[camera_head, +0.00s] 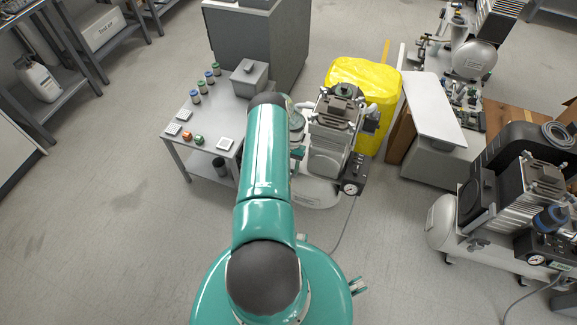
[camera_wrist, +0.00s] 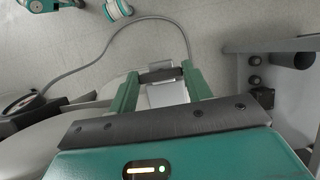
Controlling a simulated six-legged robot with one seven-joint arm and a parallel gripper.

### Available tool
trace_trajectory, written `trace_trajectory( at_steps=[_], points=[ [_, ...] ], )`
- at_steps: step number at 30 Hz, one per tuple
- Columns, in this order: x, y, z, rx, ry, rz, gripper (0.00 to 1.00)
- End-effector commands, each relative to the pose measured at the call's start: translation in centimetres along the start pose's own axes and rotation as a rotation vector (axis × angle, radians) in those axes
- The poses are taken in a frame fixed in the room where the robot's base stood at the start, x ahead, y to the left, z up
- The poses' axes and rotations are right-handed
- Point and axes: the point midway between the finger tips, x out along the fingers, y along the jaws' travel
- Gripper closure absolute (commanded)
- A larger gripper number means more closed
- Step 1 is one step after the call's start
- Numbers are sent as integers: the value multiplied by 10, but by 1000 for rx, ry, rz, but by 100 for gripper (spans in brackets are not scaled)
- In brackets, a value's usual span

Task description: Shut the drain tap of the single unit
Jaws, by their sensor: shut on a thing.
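The single unit (camera_head: 335,120) is a compressor with a grey ribbed motor head and a pale tank, in the middle of the head view. My arm covers its left side, and the drain tap is hidden there. In the wrist view my gripper (camera_wrist: 160,74) has its two green fingers closed on the ends of a short dark bar (camera_wrist: 160,76), which looks like the drain tap's handle. A pale block shows just behind the bar. Whether the tap stands open or shut, I cannot tell.
A grey table (camera_head: 215,118) with small jars and a box stands left of the unit. A yellow-covered thing (camera_head: 365,85) is behind it. A larger compressor (camera_head: 490,210) stands at the right. A grey hose (camera_wrist: 130,32) curves past my fingers. Open floor lies at the left.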

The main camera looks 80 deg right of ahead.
Motion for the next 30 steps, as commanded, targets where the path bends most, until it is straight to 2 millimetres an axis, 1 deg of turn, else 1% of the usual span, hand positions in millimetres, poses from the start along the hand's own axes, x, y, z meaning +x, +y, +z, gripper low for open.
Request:
trace_trajectory(
  at_steps=[6,17,18,21,30],
  points=[
    [-1,-1,-2,32,6,-15,74],
    [-1,-1,-2,35,7,-16,74],
    [-1,-1,-2,35,7,-16,47],
    [-1,0,-1,35,5,-16,29],
    [-2,0,-1,34,3,-15,29]
  ],
)
